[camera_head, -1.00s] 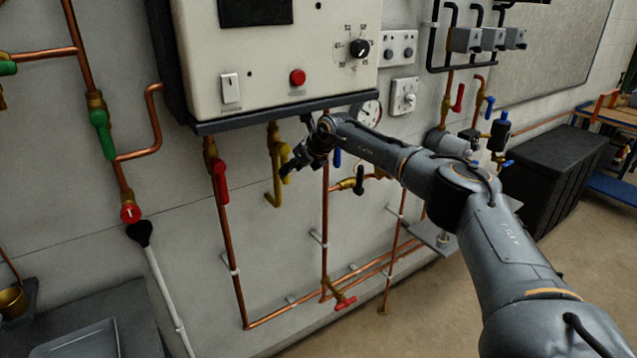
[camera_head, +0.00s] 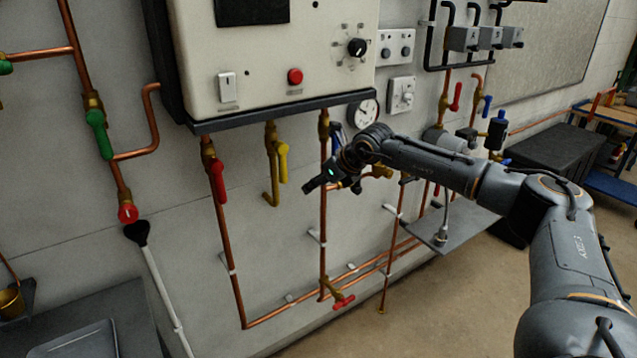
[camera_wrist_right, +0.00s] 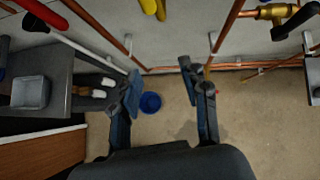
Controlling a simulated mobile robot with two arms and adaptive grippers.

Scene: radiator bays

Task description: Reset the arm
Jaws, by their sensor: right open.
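My right arm comes in from the right in the head view. Its gripper (camera_head: 320,180) hangs in the air in front of the copper pipes below the boiler, right of the yellow-handled valve (camera_head: 283,162). In the right wrist view the two fingers of the gripper (camera_wrist_right: 162,88) are spread wide apart with nothing between them. The floor and a blue bucket (camera_wrist_right: 150,103) show beyond the fingers. My left gripper is not in view.
The cream boiler (camera_head: 270,50) hangs on the wall above. A red-handled valve (camera_head: 217,180) and a lower red tap (camera_head: 344,302) sit on copper pipes. A grey bench (camera_head: 90,310) stands at lower left. A black chest (camera_head: 560,150) is at right. Open floor lies below.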

